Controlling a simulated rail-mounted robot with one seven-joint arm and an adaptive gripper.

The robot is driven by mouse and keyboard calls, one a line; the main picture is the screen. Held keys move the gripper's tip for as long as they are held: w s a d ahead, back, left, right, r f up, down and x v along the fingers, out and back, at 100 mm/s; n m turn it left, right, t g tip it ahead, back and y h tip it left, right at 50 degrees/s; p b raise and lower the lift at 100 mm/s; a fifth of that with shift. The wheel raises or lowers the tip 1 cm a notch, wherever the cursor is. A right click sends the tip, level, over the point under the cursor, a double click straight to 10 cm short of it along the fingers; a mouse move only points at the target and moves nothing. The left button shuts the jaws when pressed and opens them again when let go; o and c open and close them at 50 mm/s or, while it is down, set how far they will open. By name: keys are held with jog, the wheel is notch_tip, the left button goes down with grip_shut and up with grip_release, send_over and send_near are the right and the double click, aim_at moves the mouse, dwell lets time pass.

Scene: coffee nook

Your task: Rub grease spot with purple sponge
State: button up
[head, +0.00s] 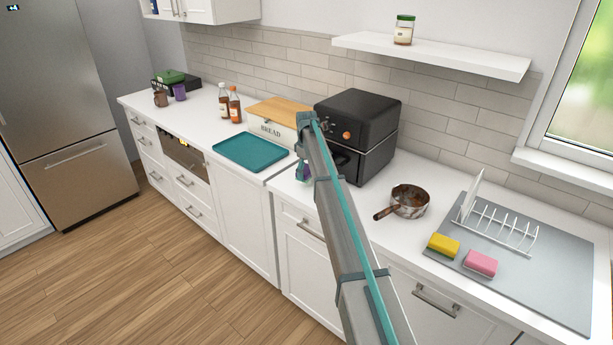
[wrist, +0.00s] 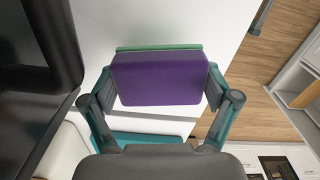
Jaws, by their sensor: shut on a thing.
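My gripper (wrist: 163,84) is shut on the purple sponge (wrist: 160,78), with one finger on each side of it. A thin green layer shows along the sponge's far edge in the wrist view. In the head view the gripper (head: 303,172) is beside the black oven-like appliance, near the counter's front edge, and only a small purple part of the sponge (head: 305,179) shows. My arm hides much of that area. White counter lies beyond the sponge in the wrist view; I cannot tell whether the sponge touches it. I make out no grease spot in either view.
The black appliance (head: 370,112) stands close to the gripper. A teal tray (head: 250,152) and bread box (head: 272,131) are left of it. A pot (head: 409,202), yellow sponge (head: 443,245), pink sponge (head: 481,263) and dish rack (head: 500,233) are at right.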

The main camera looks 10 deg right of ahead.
jog(key=shift+w+r+p, duration=0.1)
jog(key=shift+r+p, duration=0.6)
jog(key=shift+r, duration=1.55)
